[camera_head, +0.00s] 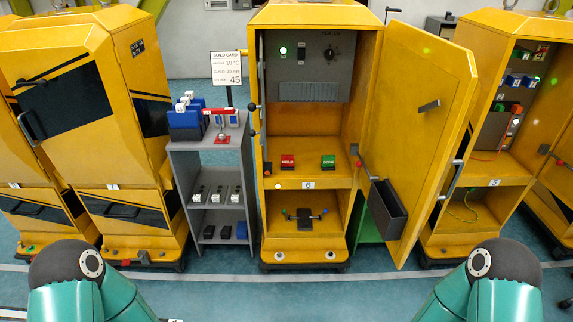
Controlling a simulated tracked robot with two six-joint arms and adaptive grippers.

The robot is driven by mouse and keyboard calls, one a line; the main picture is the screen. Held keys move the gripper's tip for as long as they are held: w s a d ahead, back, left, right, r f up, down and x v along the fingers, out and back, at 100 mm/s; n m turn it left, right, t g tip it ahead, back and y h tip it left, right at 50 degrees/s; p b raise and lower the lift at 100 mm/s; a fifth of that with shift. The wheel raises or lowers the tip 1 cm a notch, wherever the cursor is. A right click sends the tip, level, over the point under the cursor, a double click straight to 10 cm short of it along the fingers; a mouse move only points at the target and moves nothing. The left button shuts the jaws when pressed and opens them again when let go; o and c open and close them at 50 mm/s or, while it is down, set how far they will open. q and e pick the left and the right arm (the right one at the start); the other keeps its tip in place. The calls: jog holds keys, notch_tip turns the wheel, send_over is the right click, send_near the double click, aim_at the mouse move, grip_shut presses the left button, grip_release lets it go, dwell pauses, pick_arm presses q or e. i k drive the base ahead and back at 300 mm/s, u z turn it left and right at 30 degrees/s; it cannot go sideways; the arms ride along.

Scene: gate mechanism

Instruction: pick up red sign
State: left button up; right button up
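A small red sign (287,161) with pale lettering sits on the shelf inside the open yellow cabinet (310,13) in the middle. A similar green sign (328,161) stands to its right on the same shelf, with a gap between them. Neither of my grippers shows. Only teal and dark links of my arms show at the bottom left and bottom right, well short of the cabinet.
The cabinet's door (433,105) stands open to the right, with a black bin (388,209) on its inner face. A grey shelf unit (213,156) with small parts stands to the left. A build card (226,67) stands behind it. Floor before the cabinet is clear.

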aim_at(288, 160)
jog(key=z, duration=0.05)
jog(key=i, duration=1)
jog(key=u, duration=0.05)
